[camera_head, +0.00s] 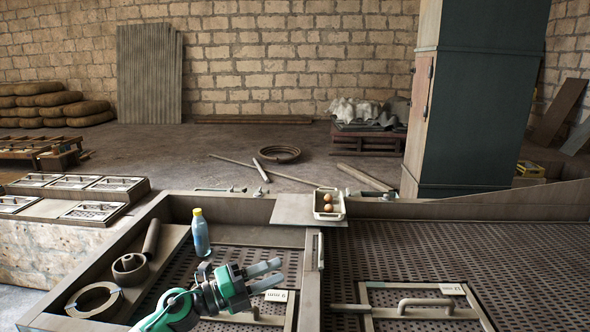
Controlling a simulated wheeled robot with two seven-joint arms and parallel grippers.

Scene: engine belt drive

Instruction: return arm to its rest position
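My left arm comes in from the bottom left. My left gripper (280,272), green and black with two grey fingers, points right above the perforated left bay (245,235). The fingers are spread apart with nothing between them. My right arm and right gripper are not in view.
A blue bottle with a yellow cap (200,236) stands just behind the gripper. Rings and a tube (130,268) lie at left. A white tray (329,212) with two brown eggs sits on the back edge. A handled frame (417,303) lies in the right bay, which is otherwise clear.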

